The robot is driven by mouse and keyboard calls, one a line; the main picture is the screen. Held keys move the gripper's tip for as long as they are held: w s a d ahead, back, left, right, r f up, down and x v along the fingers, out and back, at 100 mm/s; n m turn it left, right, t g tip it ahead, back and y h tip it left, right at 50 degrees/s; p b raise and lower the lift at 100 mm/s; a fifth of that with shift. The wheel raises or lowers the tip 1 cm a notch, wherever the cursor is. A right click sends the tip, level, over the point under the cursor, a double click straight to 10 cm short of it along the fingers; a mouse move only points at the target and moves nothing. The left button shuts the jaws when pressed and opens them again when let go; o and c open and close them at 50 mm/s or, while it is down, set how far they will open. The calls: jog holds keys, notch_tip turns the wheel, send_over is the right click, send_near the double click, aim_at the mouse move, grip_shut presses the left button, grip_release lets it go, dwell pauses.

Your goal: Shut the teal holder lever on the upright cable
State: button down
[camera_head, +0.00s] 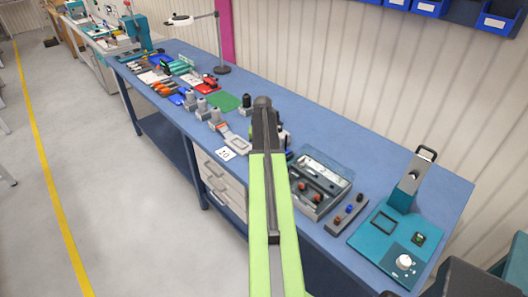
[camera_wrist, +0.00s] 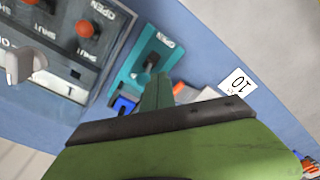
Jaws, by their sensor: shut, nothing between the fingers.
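The teal holder (camera_wrist: 132,78) lies on the blue bench in the wrist view, with the word OPEN at its far end. A dark upright part, perhaps the cable, stands near its middle (camera_wrist: 149,66). A small blue piece (camera_wrist: 123,105) sits at its near end. A teal wedge (camera_wrist: 156,93) shows beside it; I cannot tell whether it is the lever. My gripper (camera_wrist: 160,118) fills the bottom of the wrist view, shut and empty, close in front of the holder and covering its near side. In the head view my arm hides most of the holder.
A grey box panel (camera_wrist: 50,60) with orange knobs and OPEN/SHUT marks stands left of the holder in the wrist view. A card marked 10 (camera_wrist: 238,82) lies to the right. In the head view an open grey case (camera_head: 335,170) and a teal station (camera_head: 385,250) stand to the right.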

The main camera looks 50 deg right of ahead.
notch_tip(320, 180, up, 12)
jog(key=w+p, duration=0.1)
jog(key=p, duration=1.1)
jog(key=shift+w+a, duration=0.35)
jog(key=shift+w+f, duration=0.1)
